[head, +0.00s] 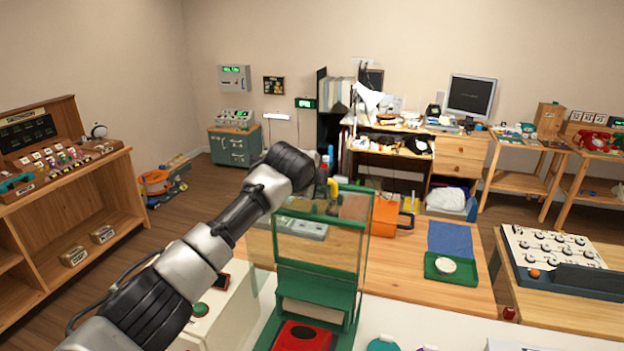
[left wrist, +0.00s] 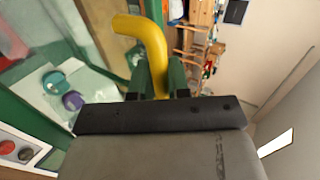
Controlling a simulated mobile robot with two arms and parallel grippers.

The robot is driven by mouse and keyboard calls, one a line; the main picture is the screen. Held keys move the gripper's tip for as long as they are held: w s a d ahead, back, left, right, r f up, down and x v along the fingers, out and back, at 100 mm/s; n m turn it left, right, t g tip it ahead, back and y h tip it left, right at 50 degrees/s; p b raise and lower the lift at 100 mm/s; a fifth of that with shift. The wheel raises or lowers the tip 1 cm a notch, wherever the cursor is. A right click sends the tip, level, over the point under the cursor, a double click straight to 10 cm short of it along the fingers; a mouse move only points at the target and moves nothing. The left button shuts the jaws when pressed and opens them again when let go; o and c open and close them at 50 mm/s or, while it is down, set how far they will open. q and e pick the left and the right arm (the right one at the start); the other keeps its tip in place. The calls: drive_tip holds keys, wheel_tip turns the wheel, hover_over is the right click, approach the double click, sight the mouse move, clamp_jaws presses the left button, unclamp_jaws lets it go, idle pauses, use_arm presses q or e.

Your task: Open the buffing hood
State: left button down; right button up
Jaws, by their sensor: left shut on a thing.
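The buffing hood (head: 317,289) is a green-framed box with clear panels, on the white surface in front of me. Its yellow handle (head: 333,189) sticks up at the top of the frame, and in the left wrist view the handle (left wrist: 150,45) is a bent yellow bar. My left gripper (left wrist: 160,82) is shut on this handle, its two fingers on either side of the bar. In the head view my left arm reaches in from the left and partly hides the grip. I cannot tell how far the clear front panel is raised. My right gripper is not in view.
A red block (head: 303,337) lies at the hood's front. A wooden table behind holds an orange box (head: 385,217) and a green tray (head: 440,277). A wooden shelf (head: 65,195) stands at the left. Room shows above the hood.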

use_arm(q)
drive_tip(key=shift+f, duration=0.15)
drive_tip(key=c, duration=1.2)
unclamp_jaws()
drive_tip(key=shift+c, duration=0.2)
drive_tip(key=shift+o, duration=0.7)
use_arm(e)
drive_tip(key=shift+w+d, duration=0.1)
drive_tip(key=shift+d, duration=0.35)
use_arm(q)
drive_tip(key=shift+s, duration=0.1)
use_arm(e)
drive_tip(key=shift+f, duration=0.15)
use_arm(q)
drive_tip(key=shift+s+a+r+b, duration=0.25)
drive_tip(key=shift+s+r+b, duration=0.15)
drive_tip(key=shift+s+b, duration=0.15)
drive_tip(key=b+v, duration=0.3)
drive_tip(key=v, duration=0.5)
drive_tip(key=shift+b, duration=0.4)
drive_tip(key=shift+s+a+r, duration=0.1)
drive_tip(key=shift+s+r, duration=0.3)
drive_tip(key=shift+r, duration=0.1)
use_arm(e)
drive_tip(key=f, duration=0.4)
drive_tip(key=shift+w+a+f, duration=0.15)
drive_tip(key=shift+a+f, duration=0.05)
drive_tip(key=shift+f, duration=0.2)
